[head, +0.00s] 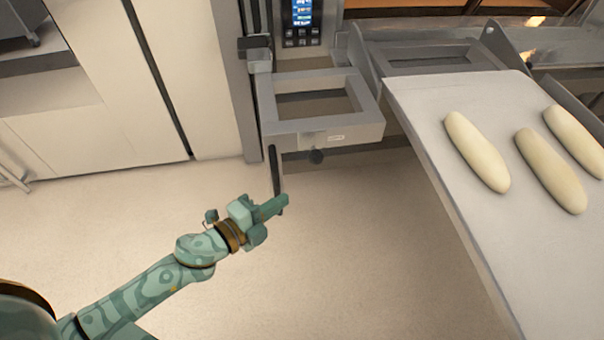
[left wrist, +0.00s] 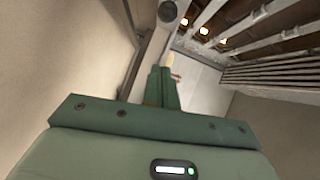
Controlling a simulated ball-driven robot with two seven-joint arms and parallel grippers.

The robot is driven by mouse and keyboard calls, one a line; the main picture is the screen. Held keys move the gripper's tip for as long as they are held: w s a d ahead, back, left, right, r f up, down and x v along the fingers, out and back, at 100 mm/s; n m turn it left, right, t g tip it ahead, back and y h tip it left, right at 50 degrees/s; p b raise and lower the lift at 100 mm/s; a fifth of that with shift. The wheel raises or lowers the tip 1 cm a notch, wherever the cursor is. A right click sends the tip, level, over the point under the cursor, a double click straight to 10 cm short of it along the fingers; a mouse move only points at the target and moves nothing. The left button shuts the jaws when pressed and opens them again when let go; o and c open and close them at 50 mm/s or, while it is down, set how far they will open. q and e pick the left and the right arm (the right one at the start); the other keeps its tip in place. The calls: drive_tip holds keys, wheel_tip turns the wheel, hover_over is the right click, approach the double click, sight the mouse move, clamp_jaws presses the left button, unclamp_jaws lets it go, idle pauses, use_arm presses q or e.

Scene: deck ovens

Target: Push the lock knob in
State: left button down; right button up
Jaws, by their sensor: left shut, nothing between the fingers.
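The lock knob (head: 316,156) is a small dark round knob under the front bar of the grey bracket frame (head: 325,131). In the left wrist view a round dark knob (left wrist: 168,11) shows at the top edge, beyond the fingers; it looks like the same knob. My left gripper (head: 282,202) is green, shut and empty. In the head view it is below and left of the knob, apart from it. Its closed fingers (left wrist: 161,88) point up in the left wrist view. How far the knob sticks out is too small to tell. My right gripper is not in view.
A pale loader board (head: 430,130) with several long dough pieces (head: 478,152) slopes down at the right. A dark upright bar (head: 274,168) hangs at the bracket's left, close to my fingertips. A control panel (head: 301,20) is above. The floor (head: 350,250) below is clear.

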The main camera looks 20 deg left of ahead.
use_arm(q)
drive_tip(key=b, duration=0.2)
approach(315, 154)
drive_tip(key=w+d+f, duration=0.2)
drive_tip(key=d, duration=0.3)
drive_tip(key=w, duration=0.1)
drive_tip(key=w+a+b, duration=0.1)
drive_tip(key=shift+w+f, duration=0.25)
drive_tip(key=shift+w, duration=0.1)
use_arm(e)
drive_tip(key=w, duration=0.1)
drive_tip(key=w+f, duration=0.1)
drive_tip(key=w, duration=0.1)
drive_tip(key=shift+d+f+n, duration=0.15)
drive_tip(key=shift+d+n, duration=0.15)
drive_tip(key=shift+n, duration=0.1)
